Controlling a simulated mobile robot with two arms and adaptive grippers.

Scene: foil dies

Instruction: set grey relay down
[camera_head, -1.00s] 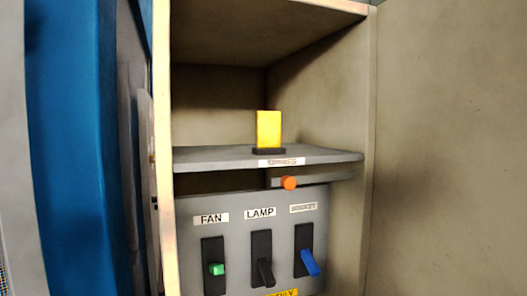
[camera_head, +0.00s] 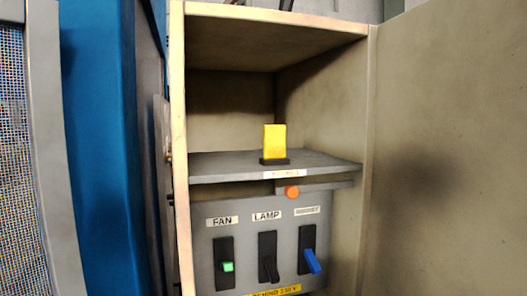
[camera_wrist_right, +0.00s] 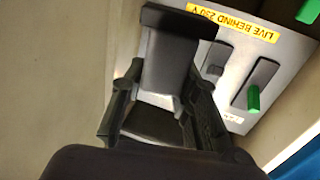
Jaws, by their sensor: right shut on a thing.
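In the right wrist view my right gripper (camera_wrist_right: 160,112) is shut on the grey relay (camera_wrist_right: 168,65), a grey block with a wider dark base (camera_wrist_right: 180,20) at the end away from the gripper. The relay is in front of the switch panel and hides part of it. I cannot tell whether its base touches anything. Neither gripper nor the grey relay shows in the head view. A yellow relay (camera_head: 275,141) with a dark base stands upright on the grey shelf (camera_head: 225,167) of the cabinet.
The panel (camera_head: 245,272) below the shelf has FAN, LAMP and a third switch, with green (camera_head: 228,267), dark (camera_head: 269,272) and blue (camera_head: 313,262) levers. An orange knob (camera_head: 292,191) sits under the shelf. Bare shelf lies either side of the yellow relay.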

